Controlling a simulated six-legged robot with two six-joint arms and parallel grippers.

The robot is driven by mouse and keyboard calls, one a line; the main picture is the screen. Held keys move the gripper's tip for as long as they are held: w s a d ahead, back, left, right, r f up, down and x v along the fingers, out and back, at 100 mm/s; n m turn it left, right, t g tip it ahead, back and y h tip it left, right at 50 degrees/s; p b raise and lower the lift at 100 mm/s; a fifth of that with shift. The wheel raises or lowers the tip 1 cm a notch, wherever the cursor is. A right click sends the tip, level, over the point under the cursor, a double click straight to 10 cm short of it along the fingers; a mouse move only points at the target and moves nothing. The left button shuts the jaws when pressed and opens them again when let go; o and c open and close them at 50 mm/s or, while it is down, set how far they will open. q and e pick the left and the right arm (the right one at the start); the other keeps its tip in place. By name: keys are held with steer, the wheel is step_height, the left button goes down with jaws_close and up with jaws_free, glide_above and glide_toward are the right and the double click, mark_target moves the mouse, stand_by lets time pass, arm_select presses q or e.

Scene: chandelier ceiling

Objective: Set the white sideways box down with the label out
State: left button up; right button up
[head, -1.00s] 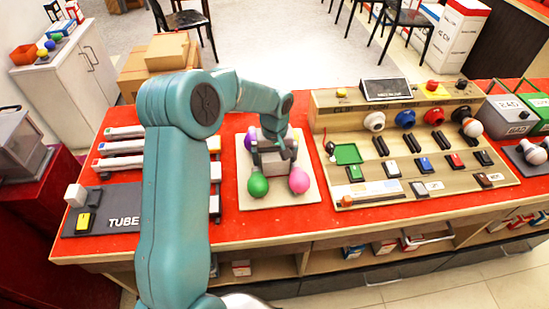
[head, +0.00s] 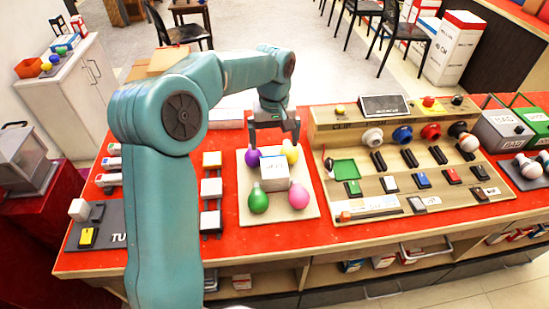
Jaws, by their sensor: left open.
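A small white box (head: 275,177) rests on the square beige board (head: 308,209) in the middle of the red counter. Dark print shows on it, too small to read surely or to tell which face it is on. A purple bulb (head: 252,160) and a yellow bulb (head: 291,150) lie behind the box; a green bulb (head: 258,200) and a pink bulb (head: 298,197) lie in front. My left gripper (head: 274,142) is open and empty, its fingers pointing down above and behind the box, apart from it. My right gripper is out of view.
The bulb test console (head: 330,122) stands right of the board. Grey and green bins (head: 500,131) are far right. Bare red counter (head: 228,135) shows behind the board.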

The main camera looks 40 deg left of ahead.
arm_select(q)
step_height(320, 180, up, 5)
steer(key=p, duration=0.3)
glide_above(274, 166)
steer(key=f, duration=1)
steer(key=shift+s, duration=0.3)
steer(key=shift+f, duration=0.35)
steer(key=f, duration=0.1)
steer(key=f+p, duration=0.1)
steer(key=f, duration=0.2)
steer(key=shift+w+f+p, duration=0.25)
steer(key=shift+w+p, duration=0.1)
steer(key=shift+f, duration=0.5)
steer(key=c, duration=1)
steer(key=shift+c, duration=0.2)
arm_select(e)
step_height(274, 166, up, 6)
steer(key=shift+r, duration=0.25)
arm_select(q)
steer(key=shift+r, duration=0.15)
